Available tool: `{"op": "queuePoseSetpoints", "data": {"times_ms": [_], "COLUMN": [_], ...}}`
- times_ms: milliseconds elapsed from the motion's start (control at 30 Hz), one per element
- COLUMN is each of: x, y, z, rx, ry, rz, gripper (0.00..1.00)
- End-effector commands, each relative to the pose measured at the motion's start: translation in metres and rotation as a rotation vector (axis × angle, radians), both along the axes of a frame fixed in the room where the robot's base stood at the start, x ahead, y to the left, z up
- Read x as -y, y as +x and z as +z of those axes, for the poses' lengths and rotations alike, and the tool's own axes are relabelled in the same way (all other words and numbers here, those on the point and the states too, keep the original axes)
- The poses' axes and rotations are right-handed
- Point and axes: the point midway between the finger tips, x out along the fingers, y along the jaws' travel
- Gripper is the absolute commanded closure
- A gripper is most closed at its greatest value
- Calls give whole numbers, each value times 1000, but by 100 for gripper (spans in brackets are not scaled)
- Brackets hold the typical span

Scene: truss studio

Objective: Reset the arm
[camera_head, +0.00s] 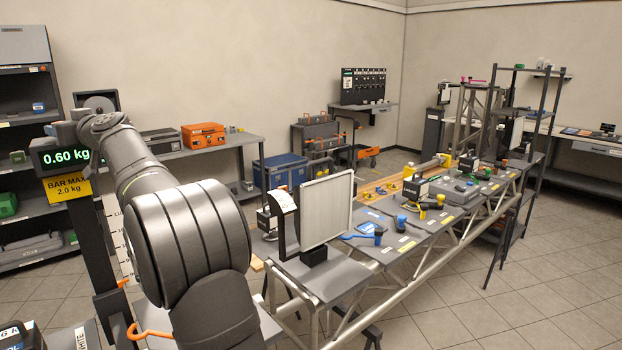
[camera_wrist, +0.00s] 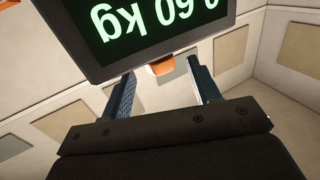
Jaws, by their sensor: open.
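My arm rises at the left in the head view, with its large grey joints in front. My gripper (camera_wrist: 162,95) shows in the wrist view, with two fingers apart and nothing between them that I can see held. Its fingertips are near the lower edge of a dark display reading 0.60 kg (camera_wrist: 165,22), which looks upside down there. A small orange part (camera_wrist: 163,67) shows under the display, between the fingers. In the head view the display (camera_head: 66,157) stands left of my arm, and the gripper itself is hidden.
A yellow BAR MAX 2.0 kg sign (camera_head: 68,188) hangs below the display. A long truss bench (camera_head: 335,275) with a white panel (camera_head: 326,208) and several tools runs away to the right. Shelves (camera_head: 25,135) stand at the far left. The tiled floor at the right is clear.

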Motion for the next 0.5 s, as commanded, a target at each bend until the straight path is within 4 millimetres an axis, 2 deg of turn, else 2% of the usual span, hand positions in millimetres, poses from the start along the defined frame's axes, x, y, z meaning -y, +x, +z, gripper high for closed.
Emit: {"op": "queuePoseSetpoints", "data": {"times_ms": [200,500], "x": [-25,-37], "y": [9,15], "z": [0,0], "rx": [1,0], "ry": [1,1], "rz": [1,0], "gripper": [44,44]}}
